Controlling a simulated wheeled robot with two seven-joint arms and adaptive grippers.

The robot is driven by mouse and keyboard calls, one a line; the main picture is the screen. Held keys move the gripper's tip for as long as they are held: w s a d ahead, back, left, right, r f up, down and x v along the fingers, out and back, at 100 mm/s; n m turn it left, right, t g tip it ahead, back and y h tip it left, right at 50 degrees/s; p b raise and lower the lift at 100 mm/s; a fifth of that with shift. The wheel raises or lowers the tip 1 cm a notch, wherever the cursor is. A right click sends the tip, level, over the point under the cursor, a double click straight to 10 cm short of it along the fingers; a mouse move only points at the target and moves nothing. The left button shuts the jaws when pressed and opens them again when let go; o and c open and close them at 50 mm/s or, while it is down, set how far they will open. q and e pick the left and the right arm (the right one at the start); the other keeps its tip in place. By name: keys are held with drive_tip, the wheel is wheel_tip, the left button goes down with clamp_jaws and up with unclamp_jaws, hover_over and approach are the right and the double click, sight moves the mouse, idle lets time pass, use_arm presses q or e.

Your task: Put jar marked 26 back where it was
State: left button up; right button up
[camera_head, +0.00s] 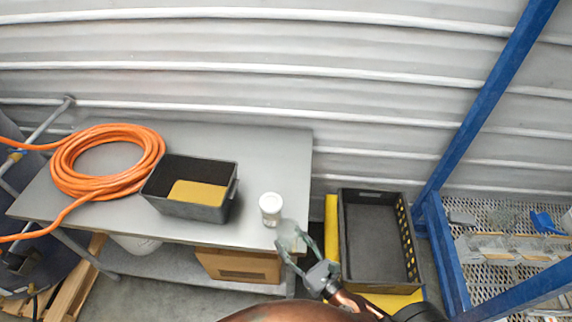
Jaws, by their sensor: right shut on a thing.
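A white-lidded jar (270,209) stands upright near the front right corner of the grey table; any number on it is too small to read. My right gripper (295,243) is just right of and in front of this jar, at the table's right front edge. Its fingers are shut around a pale, see-through jar (290,232). No marking on the held jar can be read. I cannot tell whether its base touches the tabletop. My left gripper is out of view.
The grey table (260,150) also carries a black bin (200,211) with a yellow-brown patch inside and a coiled orange hose (75,180). An empty black crate (380,195) stands right of the table, beside a blue frame (450,250). A cardboard box (238,266) sits below the tabletop.

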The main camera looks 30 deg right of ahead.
sight(296, 247)
drive_tip(key=shift+s+d+f+n+g+y, duration=0.2)
drive_tip(key=shift+s+d+f+n+y, duration=0.15)
drive_tip(key=shift+s+f+n+y, duration=0.3)
drive_tip(key=shift+s+d+f+n+g+y, duration=0.2)
drive_tip(key=shift+s+d+f+n+y, duration=0.15)
drive_tip(key=shift+f+y, duration=0.35)
drive_tip(key=w+d+r, duration=0.3)
drive_tip(key=w+r, duration=0.2)
drive_tip(key=w, duration=0.1)
drive_tip(key=w+d+r+m+h, duration=0.1)
drive_tip(key=w+d+r, duration=0.3)
drive_tip(key=w+r, duration=0.1)
drive_tip(key=shift+w+d+r+t, duration=0.3)
drive_tip(key=shift+w+r, duration=0.05)
drive_tip(key=shift+r, duration=0.2)
drive_tip(key=shift+a+m+h, duration=0.3)
drive_tip(key=shift+h, duration=0.25)
